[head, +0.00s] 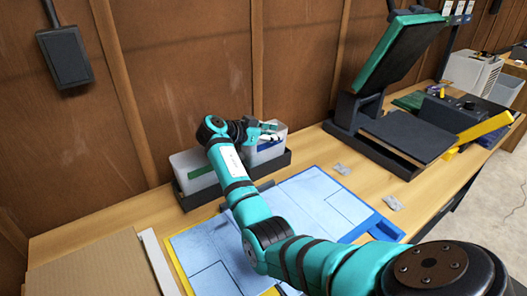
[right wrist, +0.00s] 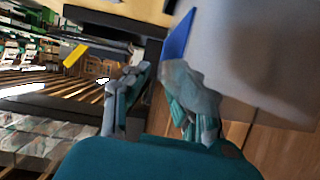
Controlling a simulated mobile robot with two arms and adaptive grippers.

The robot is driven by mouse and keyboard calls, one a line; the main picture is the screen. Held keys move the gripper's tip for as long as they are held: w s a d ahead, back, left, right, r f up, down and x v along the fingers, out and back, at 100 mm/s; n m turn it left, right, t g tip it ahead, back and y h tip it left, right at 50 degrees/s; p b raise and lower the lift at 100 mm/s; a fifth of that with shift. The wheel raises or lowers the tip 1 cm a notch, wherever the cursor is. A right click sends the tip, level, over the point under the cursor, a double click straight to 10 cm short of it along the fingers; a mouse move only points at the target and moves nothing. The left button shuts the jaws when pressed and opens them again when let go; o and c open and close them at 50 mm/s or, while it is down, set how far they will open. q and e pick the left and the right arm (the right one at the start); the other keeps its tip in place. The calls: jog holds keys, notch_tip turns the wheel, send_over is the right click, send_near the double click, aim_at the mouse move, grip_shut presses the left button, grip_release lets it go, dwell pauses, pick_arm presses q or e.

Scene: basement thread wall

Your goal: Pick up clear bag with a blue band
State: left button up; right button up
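The clear bag with a blue band (head: 277,149) stands at the right end of a black tray (head: 190,201) by the back wall. In the right wrist view its blue band (right wrist: 178,38) shows just beyond the fingers, beside a large pale grey surface. My right gripper (head: 270,131) is at the top of this bag, its fingers apart. In the right wrist view the gripper (right wrist: 158,100) has a gap between its fingers; the right finger overlaps the pale surface. Whether it touches the bag cannot be told. My arm hides part of the tray. My left gripper is not in view.
A similar bag with a green band (head: 202,182) stands left in the tray. Blue mats (head: 325,205) lie in front. Two small clear packets (head: 342,169) lie to their right. A heat press (head: 385,140) with raised teal lid stands farther right. Cardboard (head: 90,268) lies front left.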

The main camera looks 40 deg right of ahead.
grip_shut()
